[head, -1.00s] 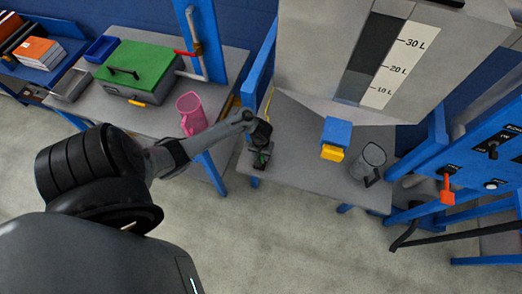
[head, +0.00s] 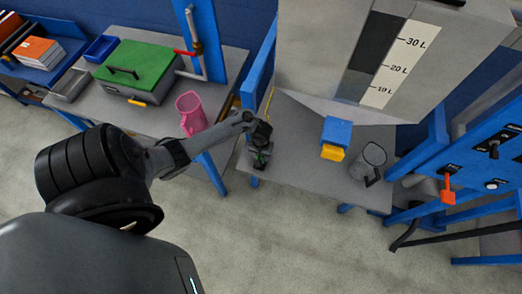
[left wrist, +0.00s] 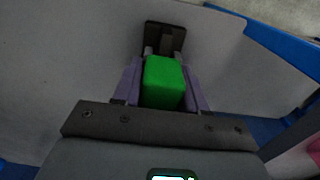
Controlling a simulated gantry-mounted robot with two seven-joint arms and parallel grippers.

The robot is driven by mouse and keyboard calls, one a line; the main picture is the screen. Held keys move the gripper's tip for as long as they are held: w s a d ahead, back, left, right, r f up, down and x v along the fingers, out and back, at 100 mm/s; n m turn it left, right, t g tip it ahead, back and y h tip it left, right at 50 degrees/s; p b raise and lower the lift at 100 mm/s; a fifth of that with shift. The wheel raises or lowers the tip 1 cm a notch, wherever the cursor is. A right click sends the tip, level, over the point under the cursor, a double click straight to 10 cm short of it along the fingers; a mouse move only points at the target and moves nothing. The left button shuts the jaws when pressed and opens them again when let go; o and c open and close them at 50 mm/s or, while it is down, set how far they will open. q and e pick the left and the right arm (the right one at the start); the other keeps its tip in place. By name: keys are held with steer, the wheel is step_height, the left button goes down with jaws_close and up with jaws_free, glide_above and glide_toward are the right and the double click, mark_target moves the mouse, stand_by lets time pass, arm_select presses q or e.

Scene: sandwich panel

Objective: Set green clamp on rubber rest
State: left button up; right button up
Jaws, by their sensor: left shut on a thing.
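My left gripper (head: 261,150) is over the front left corner of the grey table under the tank. In the left wrist view my left gripper (left wrist: 162,88) has its two purple fingers shut on the green clamp (left wrist: 165,82), which shows as a bright green block. In the head view only a small green part of the clamp (head: 260,160) shows below the gripper. A dark piece (left wrist: 164,38), perhaps the rubber rest, lies just beyond the clamp in the wrist view. I cannot tell whether the clamp touches it. My right gripper is not in view.
A blue and yellow block (head: 335,138) and a clear jug (head: 368,163) stand farther right on the grey table (head: 300,165). A pink jug (head: 190,112) stands on the left table. A blue post (head: 259,68) rises behind my gripper. The table's middle is clear.

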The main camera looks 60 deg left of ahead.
arm_select(q)
steer(key=shift+f, duration=0.3)
steer(key=o, duration=1.2)
steer(key=shift+r, duration=0.1)
